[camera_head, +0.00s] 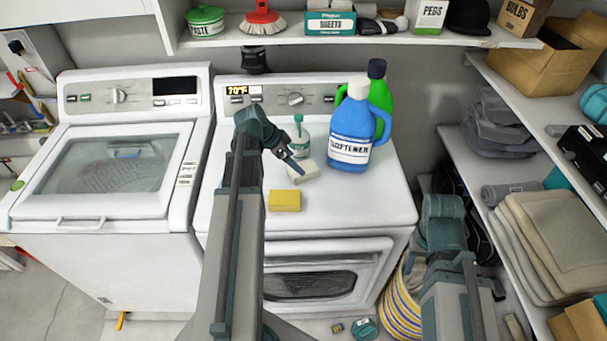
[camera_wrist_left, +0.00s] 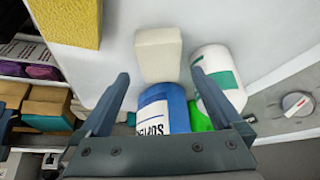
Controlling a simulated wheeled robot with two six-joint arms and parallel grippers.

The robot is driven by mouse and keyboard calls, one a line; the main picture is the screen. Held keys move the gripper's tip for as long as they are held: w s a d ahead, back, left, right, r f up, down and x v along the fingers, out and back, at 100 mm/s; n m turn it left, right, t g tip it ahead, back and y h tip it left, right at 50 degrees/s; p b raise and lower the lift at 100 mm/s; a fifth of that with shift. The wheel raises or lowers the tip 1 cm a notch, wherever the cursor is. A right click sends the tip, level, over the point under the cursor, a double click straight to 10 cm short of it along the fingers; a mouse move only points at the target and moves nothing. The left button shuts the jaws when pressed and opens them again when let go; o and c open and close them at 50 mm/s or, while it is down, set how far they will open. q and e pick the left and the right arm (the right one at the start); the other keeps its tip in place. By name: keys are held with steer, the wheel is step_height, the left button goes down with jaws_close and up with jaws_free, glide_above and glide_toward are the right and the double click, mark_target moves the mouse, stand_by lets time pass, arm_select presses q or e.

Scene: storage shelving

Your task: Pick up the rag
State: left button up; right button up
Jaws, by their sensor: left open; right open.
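A cream, block-shaped piece that looks like the folded rag (camera_head: 304,171) lies on the dryer top; it also shows in the left wrist view (camera_wrist_left: 158,52). My left gripper (camera_head: 288,158) is just above and beside it, tilted down to the right. In the left wrist view my left gripper (camera_wrist_left: 160,74) has its fingers apart, empty, with the rag ahead of the gap. I cannot tell whether a finger touches it. My right gripper (camera_head: 443,225) is low at the right of the dryer, open; its fingers are hard to make out.
A yellow sponge (camera_head: 285,200) lies in front of the rag. A white-green bottle (camera_head: 299,137), a blue softener bottle (camera_head: 350,132) and a green bottle (camera_head: 381,90) stand close behind and right. A shelf (camera_head: 340,39) hangs above.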

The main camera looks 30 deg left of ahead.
mark_target(304, 168)
arm_select(q)
steer(key=b+x, duration=0.4)
steer(key=x, duration=0.1)
steer(key=shift+w+f, duration=0.1)
steer(key=shift+w, duration=0.05)
steer(key=shift+d, duration=0.1)
steer(key=shift+c, duration=0.2)
steer(key=c, duration=1.3)
steer(key=shift+c, duration=0.2)
steer(key=shift+r, duration=0.25)
